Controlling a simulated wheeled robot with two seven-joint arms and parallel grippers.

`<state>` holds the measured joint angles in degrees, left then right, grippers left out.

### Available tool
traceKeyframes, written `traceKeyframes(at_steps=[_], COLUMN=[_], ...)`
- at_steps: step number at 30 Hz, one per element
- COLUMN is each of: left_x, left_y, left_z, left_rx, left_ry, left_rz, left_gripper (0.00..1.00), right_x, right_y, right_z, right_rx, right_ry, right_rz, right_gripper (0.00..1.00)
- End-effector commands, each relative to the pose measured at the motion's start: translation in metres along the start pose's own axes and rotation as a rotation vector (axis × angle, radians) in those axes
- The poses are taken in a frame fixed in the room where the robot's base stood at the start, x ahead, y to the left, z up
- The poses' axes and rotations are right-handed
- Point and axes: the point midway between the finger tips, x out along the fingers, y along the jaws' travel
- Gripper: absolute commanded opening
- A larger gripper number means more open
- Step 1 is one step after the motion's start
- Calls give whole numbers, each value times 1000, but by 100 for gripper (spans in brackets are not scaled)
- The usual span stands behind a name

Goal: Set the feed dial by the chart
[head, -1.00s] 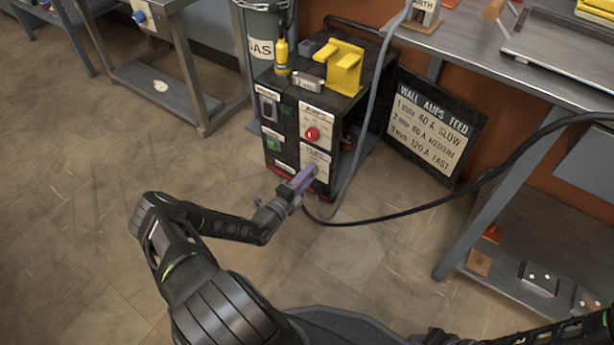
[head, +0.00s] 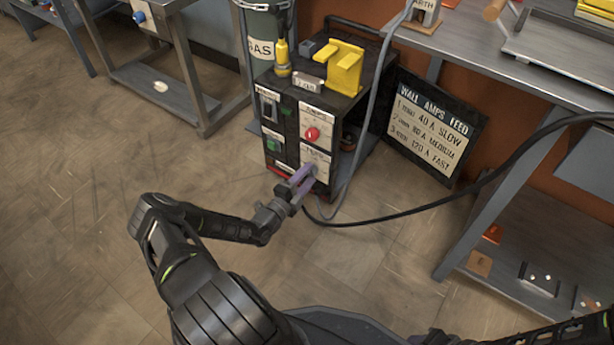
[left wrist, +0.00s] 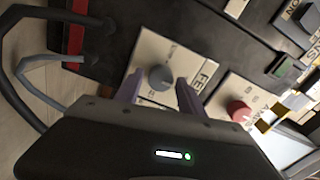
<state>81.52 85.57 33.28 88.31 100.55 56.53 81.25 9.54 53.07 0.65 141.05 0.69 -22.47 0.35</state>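The feed dial (left wrist: 160,78) is a grey-blue knob on a white plate on the welder's front, turned sideways in the left wrist view. My left gripper (left wrist: 160,80) is open, its two purple fingers on either side of the dial with gaps visible. In the head view my left gripper (head: 304,180) is at the lower front of the welder (head: 279,160) and hides the dial. The chart (head: 430,128) leans right of the welder. It reads 1 mm 40 A slow, 2 mm 80 A medium, 3 mm 120 A fast. My right gripper is out of view.
A red amps dial (head: 312,134) sits above the feed plate; it also shows in the left wrist view (left wrist: 239,111). A grey tag (head: 310,84) and yellow bracket (head: 343,68) stand on top. A black cable (head: 420,209) runs right to a metal bench (head: 470,60).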

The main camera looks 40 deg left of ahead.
Motion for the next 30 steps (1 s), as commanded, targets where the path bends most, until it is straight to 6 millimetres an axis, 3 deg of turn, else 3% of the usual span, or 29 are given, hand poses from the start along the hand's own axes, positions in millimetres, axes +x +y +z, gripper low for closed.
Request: traceKeyframes(at_steps=[3, 14, 25, 30], left_x=[0, -6, -61, -76], left_y=[0, -2, -3, -1], left_z=[0, 0, 0, 0], left_rx=[0, 0, -1, 0], left_ry=[1, 0, -1, 0], left_rz=[-1, 0, 0, -1], left_gripper=[56, 56, 56, 56], right_x=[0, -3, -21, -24], right_y=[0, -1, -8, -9], right_z=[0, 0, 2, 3], right_rx=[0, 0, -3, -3], right_ry=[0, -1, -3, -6], right_rz=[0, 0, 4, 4], right_gripper=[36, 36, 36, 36])
